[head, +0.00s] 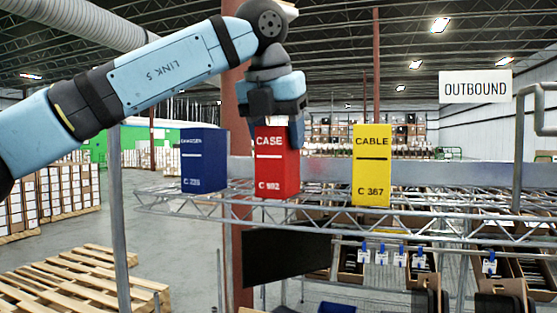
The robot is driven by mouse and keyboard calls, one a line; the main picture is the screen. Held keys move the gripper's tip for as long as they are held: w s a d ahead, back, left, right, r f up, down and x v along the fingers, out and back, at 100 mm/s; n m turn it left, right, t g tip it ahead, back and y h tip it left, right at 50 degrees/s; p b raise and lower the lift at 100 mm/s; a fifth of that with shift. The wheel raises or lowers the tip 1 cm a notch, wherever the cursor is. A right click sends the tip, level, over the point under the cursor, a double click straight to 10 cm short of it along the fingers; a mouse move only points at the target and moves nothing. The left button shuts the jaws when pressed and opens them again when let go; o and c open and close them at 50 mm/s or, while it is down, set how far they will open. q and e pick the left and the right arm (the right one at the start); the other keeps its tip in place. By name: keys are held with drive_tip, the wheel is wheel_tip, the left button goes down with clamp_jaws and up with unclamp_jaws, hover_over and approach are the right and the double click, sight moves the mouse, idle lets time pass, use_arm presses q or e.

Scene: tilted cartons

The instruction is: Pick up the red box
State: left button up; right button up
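The red box (277,170), marked CASE, stands upright on a wire shelf (430,203) in the middle of the head view. My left gripper (278,120) points down at its top from above. One dark finger shows along the box's upper right edge; the other is near its upper left, partly hidden. I cannot tell whether the fingers press on the box or stand open around it. The box's base appears to be at shelf level. My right gripper is not in view.
A blue box (204,165) stands left of the red box and a yellow box (371,170) stands right, each with a gap. A grey post (119,205) rises at the left. Bins with dark items (350,262) sit below the shelf. An OUTBOUND sign (475,87) hangs at the right.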

use_arm(q)
drive_tip(key=c, duration=0.5)
